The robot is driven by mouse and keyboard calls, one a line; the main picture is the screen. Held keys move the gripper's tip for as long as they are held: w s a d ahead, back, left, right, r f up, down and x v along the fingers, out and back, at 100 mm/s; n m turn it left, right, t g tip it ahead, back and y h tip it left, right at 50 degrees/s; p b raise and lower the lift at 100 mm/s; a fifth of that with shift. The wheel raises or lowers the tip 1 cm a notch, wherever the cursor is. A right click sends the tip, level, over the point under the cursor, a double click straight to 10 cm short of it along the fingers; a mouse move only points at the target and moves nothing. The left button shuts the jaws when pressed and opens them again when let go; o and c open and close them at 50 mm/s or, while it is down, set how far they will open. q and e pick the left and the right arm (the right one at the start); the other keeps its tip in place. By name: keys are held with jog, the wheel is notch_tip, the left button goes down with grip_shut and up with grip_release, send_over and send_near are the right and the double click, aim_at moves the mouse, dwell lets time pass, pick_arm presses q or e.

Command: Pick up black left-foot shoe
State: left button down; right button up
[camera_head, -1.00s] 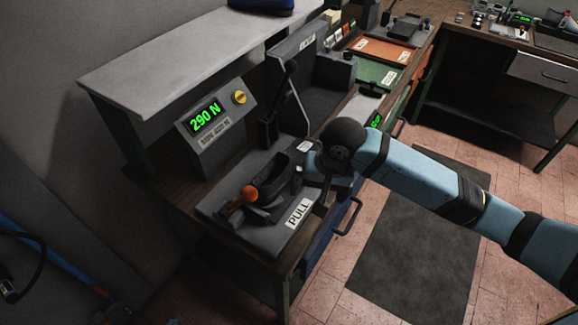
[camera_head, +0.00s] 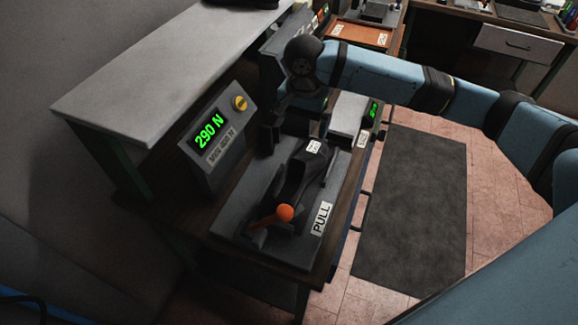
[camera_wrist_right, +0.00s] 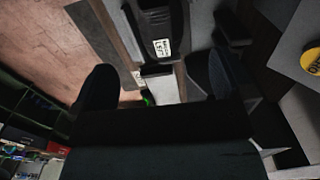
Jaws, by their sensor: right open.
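The black shoe (camera_head: 312,165) lies in the grey press bed, with a white label on its heel end. In the right wrist view the shoe (camera_wrist_right: 162,22) is at the top centre, and its label reads "LEFT". My right gripper (camera_head: 298,100) hangs beyond the label end of the shoe, partly hidden by its own wrist. In the right wrist view the two dark fingers of the gripper (camera_wrist_right: 155,88) are wide apart with nothing between them. The shoe is ahead of the fingers, apart from them. My left gripper is out of view.
A force display (camera_head: 212,132) reading 290 N stands left of the press. An orange-knobbed lever (camera_head: 284,213) and a "PULL" label (camera_head: 321,218) are at the near end. A grey shelf (camera_head: 165,75) overhangs on the left. A dark mat (camera_head: 415,210) lies on the open floor.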

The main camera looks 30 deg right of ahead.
aim_at(301, 158)
jog(key=f, duration=0.8)
jog(key=shift+s+d, duration=0.15)
jog(key=shift+s, duration=0.05)
jog(key=shift+f+p, duration=0.6)
jog(key=shift+f, duration=2.2)
jog(key=c, duration=1)
jog(key=shift+c, duration=0.8)
jog(key=shift+r, duration=0.15)
